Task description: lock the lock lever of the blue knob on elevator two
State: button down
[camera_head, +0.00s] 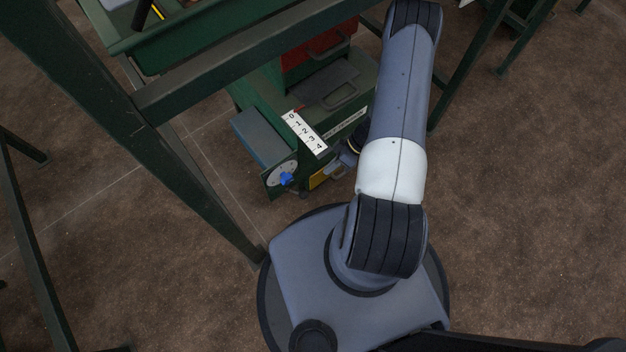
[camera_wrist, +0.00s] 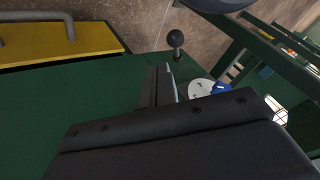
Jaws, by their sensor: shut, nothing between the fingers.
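The blue knob (camera_head: 286,179) sits on a round white dial (camera_head: 281,173) at the front of a green machine. In the wrist view the blue knob (camera_wrist: 220,88) and the white dial (camera_wrist: 199,89) are partly hidden behind my gripper. A black ball-ended lever (camera_wrist: 176,39) stands out beyond the green panel; I cannot tell whether it is the lock lever. My gripper (camera_head: 346,157) is to the right of the knob, apart from it and partly hidden by my arm. In the wrist view my gripper (camera_wrist: 165,86) is shut and empty, close over the green panel.
A white strip numbered 0 to 4 (camera_head: 304,132) lies on top of the machine. A yellow panel (camera_wrist: 60,44) with a grey handle (camera_wrist: 38,17) is beside the green panel. Dark green frame posts (camera_head: 180,180) stand to the left. The brown floor (camera_head: 530,200) at right is clear.

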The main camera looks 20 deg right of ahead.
aim_at(297, 193)
jog(key=b+x, duration=0.1)
jog(key=x, duration=0.9)
jog(key=shift+b, duration=0.4)
jog(key=shift+b, duration=0.3)
